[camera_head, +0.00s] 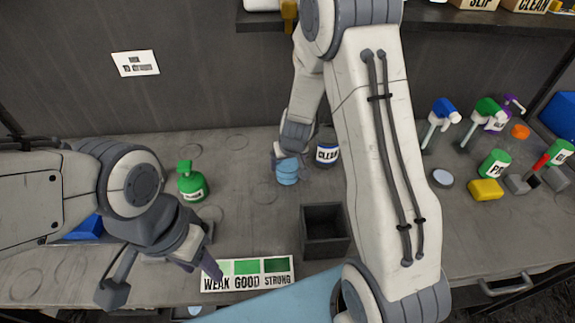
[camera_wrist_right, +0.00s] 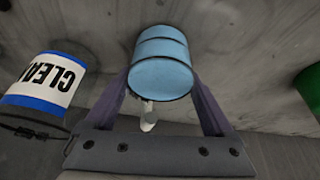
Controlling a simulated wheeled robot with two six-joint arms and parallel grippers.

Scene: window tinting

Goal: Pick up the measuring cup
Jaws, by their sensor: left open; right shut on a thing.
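The measuring cup appears to be the light blue ringed cylinder (camera_head: 287,174) near the back middle of the bench. In the right wrist view the cup (camera_wrist_right: 160,66) sits between the two purple fingers. My right gripper (camera_head: 287,158) reaches down from above and is shut on the cup; I cannot tell whether the cup touches the bench. My left gripper (camera_head: 201,266) is open and empty, low at the left, beside the strip marked WEAK GOOD STRONG (camera_head: 247,274).
A CLEAR-labelled container (camera_head: 327,154) stands just right of the cup; it also shows in the wrist view (camera_wrist_right: 42,86). A green bottle (camera_head: 192,184) stands left. An open grey box (camera_head: 325,246) is in front. Spray bottles (camera_head: 440,120) and a yellow sponge-like block (camera_head: 485,190) are right.

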